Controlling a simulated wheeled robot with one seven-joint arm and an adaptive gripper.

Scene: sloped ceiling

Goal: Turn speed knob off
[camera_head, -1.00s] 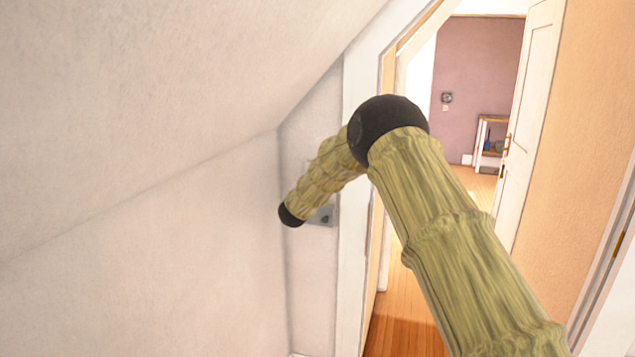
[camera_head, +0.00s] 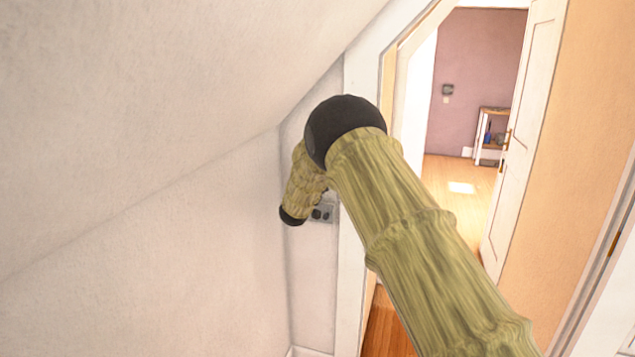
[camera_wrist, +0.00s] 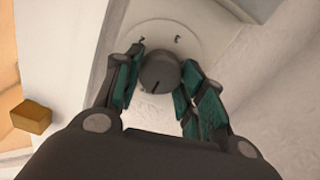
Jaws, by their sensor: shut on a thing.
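The speed knob (camera_wrist: 158,72) is a round dark grey knob with a black pointer line, on a pale round plate (camera_wrist: 185,38) with small dark marks. My gripper (camera_wrist: 158,85) is shut on the knob in the wrist view, one teal-padded finger on each side. The pointer line runs toward the lower left of that view.
A sloped ceiling (camera_head: 150,90) comes down close on the left of my arm. A white door frame (camera_head: 352,240) stands just right of the wall panel. Beyond it are an open white door (camera_head: 515,140), a wooden floor (camera_head: 465,205) and a small shelf (camera_head: 491,135).

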